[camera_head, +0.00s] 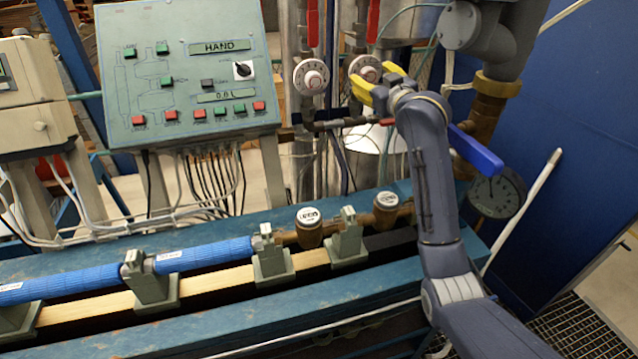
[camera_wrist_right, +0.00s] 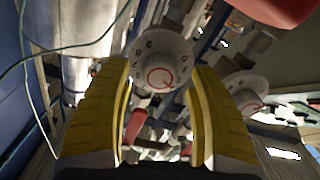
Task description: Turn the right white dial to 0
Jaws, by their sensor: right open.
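The right white dial (camera_head: 365,68) is on the pipework behind the bench, partly hidden by my right gripper. It also shows in the right wrist view (camera_wrist_right: 158,62), with dark digits around its rim and a red ring mark on its face. My right gripper (camera_head: 378,79) has yellow fingers, spread open in front of the dial. In the wrist view the dial appears between the two fingertips, with a gap on each side; its exact distance from them is unclear. My left gripper is not in view.
A second white dial (camera_head: 311,76) sits just left. A control panel (camera_head: 188,70) with buttons stands further left. Red handles (camera_head: 372,20) hang above the dials. A blue lever (camera_head: 475,150) and a round gauge (camera_head: 497,193) are at the right. Blue pipes (camera_head: 205,253) lie along the bench.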

